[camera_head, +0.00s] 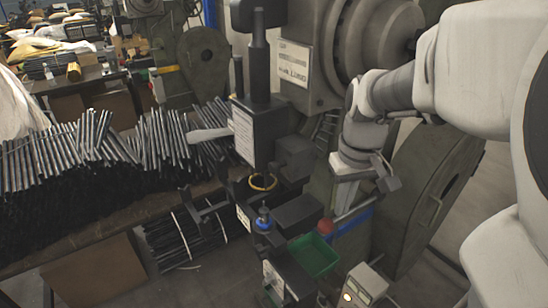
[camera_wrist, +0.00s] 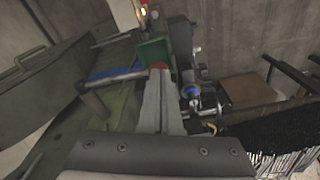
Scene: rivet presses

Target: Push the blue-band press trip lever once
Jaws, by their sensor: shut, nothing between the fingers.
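The blue-band press (camera_head: 292,70) fills the middle of the head view, and its blue band (camera_head: 350,226) shows low beside the flywheel. The trip lever is a metal rod with a red ball knob (camera_head: 325,226). In the wrist view the rod (camera_wrist: 120,77) runs toward the fingertips, and part of the red knob (camera_wrist: 160,66) shows just beyond them. My gripper (camera_head: 339,207) is shut and empty, pointing down close to the knob. Its pale fingers also show in the wrist view (camera_wrist: 158,76). I cannot tell whether they touch the lever.
A green tray (camera_head: 313,257) sits just in front of the knob. A control box (camera_head: 366,286) with a lit button stands nearby. The large flywheel (camera_head: 430,200) is close to my arm on the right. Many dark rods (camera_head: 80,150) lie on a bench at left.

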